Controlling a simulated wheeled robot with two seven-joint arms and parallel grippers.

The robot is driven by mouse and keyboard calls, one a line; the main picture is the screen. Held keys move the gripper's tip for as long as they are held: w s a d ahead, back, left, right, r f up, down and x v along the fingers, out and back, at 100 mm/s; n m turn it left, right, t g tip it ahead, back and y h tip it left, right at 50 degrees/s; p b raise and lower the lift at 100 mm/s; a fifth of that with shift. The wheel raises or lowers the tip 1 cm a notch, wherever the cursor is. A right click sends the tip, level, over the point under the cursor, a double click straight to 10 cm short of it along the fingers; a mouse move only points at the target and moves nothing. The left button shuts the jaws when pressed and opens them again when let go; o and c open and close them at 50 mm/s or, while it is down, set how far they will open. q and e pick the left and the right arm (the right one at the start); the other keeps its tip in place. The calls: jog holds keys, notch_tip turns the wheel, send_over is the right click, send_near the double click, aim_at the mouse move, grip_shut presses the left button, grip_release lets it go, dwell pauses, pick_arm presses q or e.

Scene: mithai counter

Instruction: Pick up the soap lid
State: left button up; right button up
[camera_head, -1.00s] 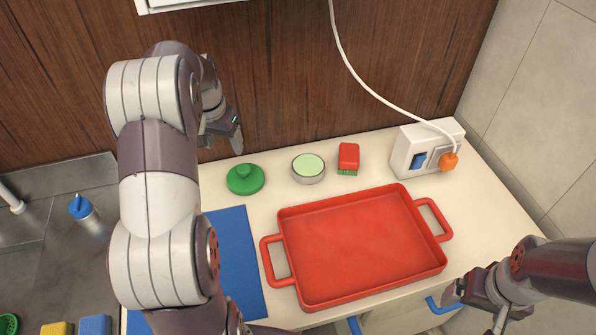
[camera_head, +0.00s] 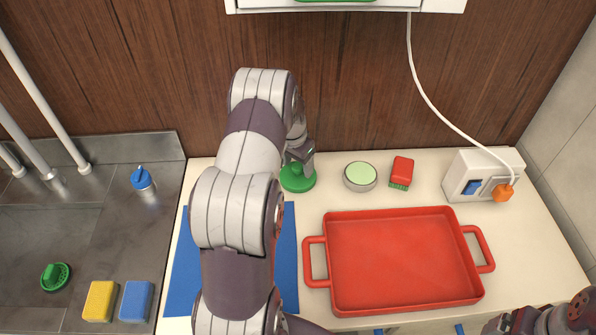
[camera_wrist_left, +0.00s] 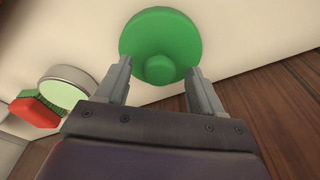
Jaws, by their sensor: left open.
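The soap lid, a round green disc with a small knob (camera_head: 298,181), lies on the counter beside the soap tin (camera_head: 360,177), a round metal tin with pale green soap. My left gripper (camera_head: 302,157) is at the lid, its arm coming over from the left and hiding part of it. In the left wrist view, the lid (camera_wrist_left: 160,32) shows between and beyond the two spread fingers (camera_wrist_left: 160,76), with its knob between them. The left gripper is open and holds nothing. My right gripper (camera_head: 500,324) is at the bottom right edge, only partly visible.
A red brush (camera_head: 402,170) and a white socket box (camera_head: 480,172) with an orange plug stand to the right. A red tray (camera_head: 400,262) fills the front counter. A blue mat (camera_head: 184,275) lies left, under my arm. The wooden wall (camera_head: 350,90) is close behind the lid.

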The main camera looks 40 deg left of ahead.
pick_arm(q)
jog(key=c, duration=1.1)
jog(key=shift+r, duration=0.15)
